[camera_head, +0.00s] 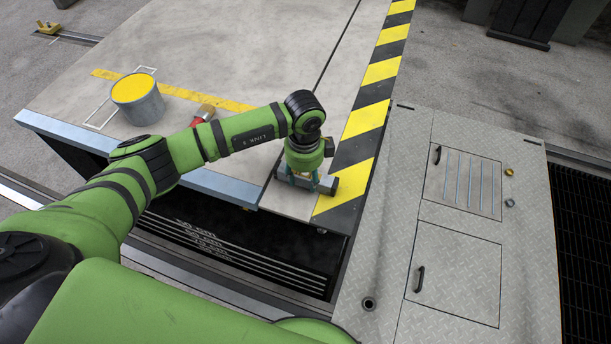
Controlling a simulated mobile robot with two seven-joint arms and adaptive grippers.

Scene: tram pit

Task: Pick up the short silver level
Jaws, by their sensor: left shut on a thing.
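My left arm reaches in from the left across the platform. Its gripper (307,180) points down near the platform's front corner, beside the black and yellow striped edge. The gripper is shut on a short silver-grey bar, the short silver level (291,179), at the platform's front edge. The wrist and fingers hide part of the level. I cannot tell whether it still touches the platform. My right gripper is not in view.
The grey platform (245,60) carries a bucket of yellow paint (138,98) and a small red-and-tan object (203,114). A dark pit (240,245) lies in front. A metal cabinet (385,220) with hatches stands on the right.

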